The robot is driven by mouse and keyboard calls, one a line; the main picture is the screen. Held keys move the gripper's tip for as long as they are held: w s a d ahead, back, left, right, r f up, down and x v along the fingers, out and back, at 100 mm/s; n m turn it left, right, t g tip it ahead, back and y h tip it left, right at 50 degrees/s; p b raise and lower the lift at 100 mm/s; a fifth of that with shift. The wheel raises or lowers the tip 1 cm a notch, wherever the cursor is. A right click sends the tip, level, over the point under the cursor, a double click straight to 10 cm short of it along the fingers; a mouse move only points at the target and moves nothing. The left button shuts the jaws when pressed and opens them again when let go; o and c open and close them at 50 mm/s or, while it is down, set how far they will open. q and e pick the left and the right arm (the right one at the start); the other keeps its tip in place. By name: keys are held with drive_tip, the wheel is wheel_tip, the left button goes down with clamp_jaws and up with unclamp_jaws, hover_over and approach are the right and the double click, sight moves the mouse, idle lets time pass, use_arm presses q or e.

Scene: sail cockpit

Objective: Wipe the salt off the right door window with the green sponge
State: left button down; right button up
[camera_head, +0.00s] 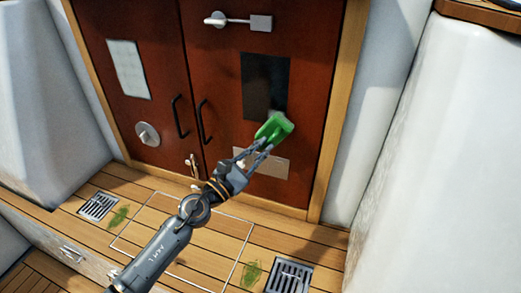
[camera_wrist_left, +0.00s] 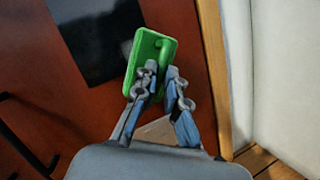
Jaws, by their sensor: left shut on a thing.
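The green sponge (camera_head: 274,129) is held in my left gripper (camera_head: 262,148), at the lower right edge of the right door window. It also shows in the left wrist view (camera_wrist_left: 146,78), between the fingertips (camera_wrist_left: 161,72). I cannot tell whether it touches the door. The right door window (camera_head: 265,80) looks dark and mostly clear. A faint pale smudge shows at its lower right, by the sponge. The window also shows dark in the wrist view (camera_wrist_left: 97,35), left of the sponge. My right gripper is out of view.
The left door window (camera_head: 128,69) is whitish. Black handles (camera_head: 204,122) and a latch (camera_head: 240,21) stand out from the red doors. A pale plate (camera_head: 262,163) is below the sponge. White walls flank the doors. Drain grates (camera_head: 289,277) and green patches (camera_head: 251,274) lie on the wooden deck.

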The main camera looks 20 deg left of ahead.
use_arm(q)
drive_tip(key=shift+w, duration=0.85)
wheel_tip(320, 180, up, 4)
drive_tip(key=p, duration=0.3)
drive_tip(key=shift+s+r+p, duration=0.1)
drive_tip(key=shift+s+p, duration=0.05)
drive_tip(key=shift+p, duration=0.25)
drive_tip(key=f+b, duration=0.4)
drive_tip(key=shift+w+f+b, duration=0.15)
drive_tip(key=shift+w+b, duration=0.05)
drive_tip(key=shift+b, duration=0.1)
drive_tip(key=shift+s, duration=0.1)
